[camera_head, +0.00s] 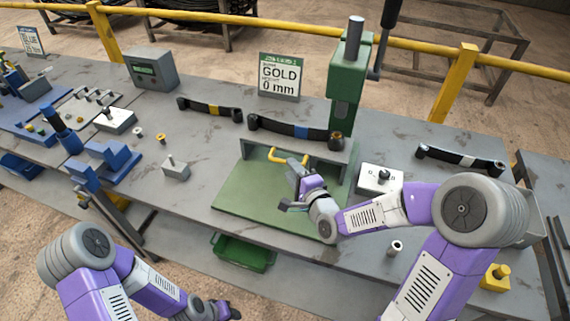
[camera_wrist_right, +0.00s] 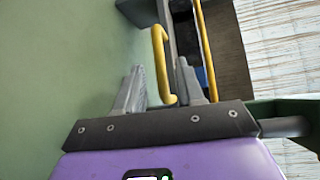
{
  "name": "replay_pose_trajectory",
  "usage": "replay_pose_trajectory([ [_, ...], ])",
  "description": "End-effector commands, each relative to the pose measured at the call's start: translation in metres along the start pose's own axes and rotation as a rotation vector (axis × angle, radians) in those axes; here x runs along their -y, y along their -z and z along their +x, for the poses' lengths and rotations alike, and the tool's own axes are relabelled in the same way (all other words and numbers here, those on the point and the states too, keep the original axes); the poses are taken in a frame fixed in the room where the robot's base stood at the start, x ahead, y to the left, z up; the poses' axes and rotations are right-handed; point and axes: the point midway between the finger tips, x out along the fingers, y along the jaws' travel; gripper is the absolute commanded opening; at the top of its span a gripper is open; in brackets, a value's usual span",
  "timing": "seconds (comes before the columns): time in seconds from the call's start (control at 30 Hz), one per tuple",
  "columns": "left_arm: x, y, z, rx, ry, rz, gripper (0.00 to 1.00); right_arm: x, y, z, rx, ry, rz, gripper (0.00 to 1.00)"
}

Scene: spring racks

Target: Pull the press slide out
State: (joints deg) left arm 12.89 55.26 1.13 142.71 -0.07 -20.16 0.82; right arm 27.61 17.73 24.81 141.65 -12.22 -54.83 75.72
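The press has a green column (camera_head: 345,85) with a grey ram and a dark lever. A flat green plate (camera_head: 240,190) lies in front of it. A yellow handle (camera_head: 283,157) stands at the grey press frame (camera_head: 263,149); I take it as the slide's handle. My right gripper (camera_head: 290,184) is over the plate, beside the handle. In the right wrist view, its two fingers (camera_wrist_right: 160,88) are apart, with the yellow handle (camera_wrist_right: 161,62) showing between them; I cannot tell whether they touch it. My left gripper (camera_head: 216,309) is low at the bottom edge, away from the press.
Leaf springs (camera_head: 295,131) lie behind the press frame, with another (camera_head: 460,159) to the right. A "GOLD 0 mm" sign (camera_head: 280,76) stands behind. A white block (camera_head: 379,180) is right of the plate, a grey block (camera_head: 175,170) left. A green bin (camera_head: 243,252) is below the bench.

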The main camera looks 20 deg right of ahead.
Motion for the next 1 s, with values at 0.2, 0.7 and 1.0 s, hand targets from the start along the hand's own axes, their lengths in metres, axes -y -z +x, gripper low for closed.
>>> replay_pose_trajectory([
  [0.2, 0.002, 0.000, 0.005, 0.000, 0.000, 0.000, 0.39, -0.001, 0.000, 0.035, 0.000, 0.000, 0.001, 0.38],
  [0.7, 0.002, 0.000, 0.006, 0.000, 0.000, 0.000, 0.39, 0.000, 0.000, 0.050, -0.001, -0.001, 0.000, 0.32],
  [1.0, 0.002, 0.000, 0.006, 0.000, 0.000, 0.000, 0.39, 0.000, 0.000, 0.050, -0.001, -0.001, 0.000, 0.00],
])
